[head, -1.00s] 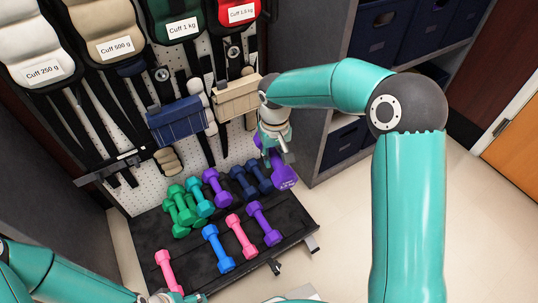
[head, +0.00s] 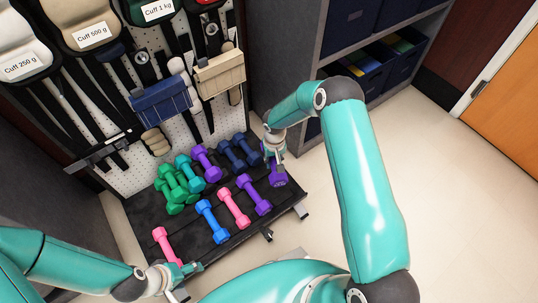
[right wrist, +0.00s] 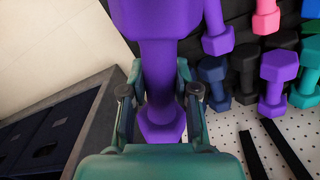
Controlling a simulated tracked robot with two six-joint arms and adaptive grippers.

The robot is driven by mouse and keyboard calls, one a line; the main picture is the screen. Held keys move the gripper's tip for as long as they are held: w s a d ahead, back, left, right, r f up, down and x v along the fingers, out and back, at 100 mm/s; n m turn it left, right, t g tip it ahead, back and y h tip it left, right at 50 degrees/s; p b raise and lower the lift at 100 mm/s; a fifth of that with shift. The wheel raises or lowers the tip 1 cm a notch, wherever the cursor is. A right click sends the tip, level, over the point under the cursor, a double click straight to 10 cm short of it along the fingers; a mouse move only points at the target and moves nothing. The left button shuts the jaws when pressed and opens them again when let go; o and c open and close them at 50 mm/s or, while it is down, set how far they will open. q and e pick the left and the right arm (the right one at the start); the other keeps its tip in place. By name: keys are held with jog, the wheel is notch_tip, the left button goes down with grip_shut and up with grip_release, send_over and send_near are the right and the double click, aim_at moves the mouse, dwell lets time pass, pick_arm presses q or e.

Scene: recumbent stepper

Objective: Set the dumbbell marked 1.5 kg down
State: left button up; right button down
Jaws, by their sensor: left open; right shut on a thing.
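A purple dumbbell (head: 278,178) is in my right gripper (head: 274,158), at the right edge of the black rack shelf (head: 290,207). It hangs roughly upright, and its marking is not legible. The right wrist view shows the purple dumbbell (right wrist: 168,65) large, with the fingers of my right gripper (right wrist: 160,95) shut on its handle. I cannot tell whether its lower head touches the shelf. My left gripper (head: 187,270) is open and empty near the shelf's front left, close to a pink dumbbell (head: 165,246).
Several dumbbells lie on the shelf: purple (head: 254,195), pink (head: 234,208), blue (head: 212,221), green (head: 173,190) and dark blue (head: 240,153). A pegboard (head: 150,178) with cuffs stands behind. A grey cabinet (head: 290,60) stands at the right. Bare floor lies right of the shelf.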

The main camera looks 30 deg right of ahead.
jog(key=shift+w+r, duration=0.1)
dwell(0.4)
jog(key=shift+f+b, duration=0.25)
jog(key=shift+b, duration=0.25)
notch_tip(320, 180, down, 14)
jog(key=b, duration=1.3)
jog(key=shift+b, duration=0.6)
dwell(0.9)
jog(key=shift+f, duration=0.15)
dwell(0.4)
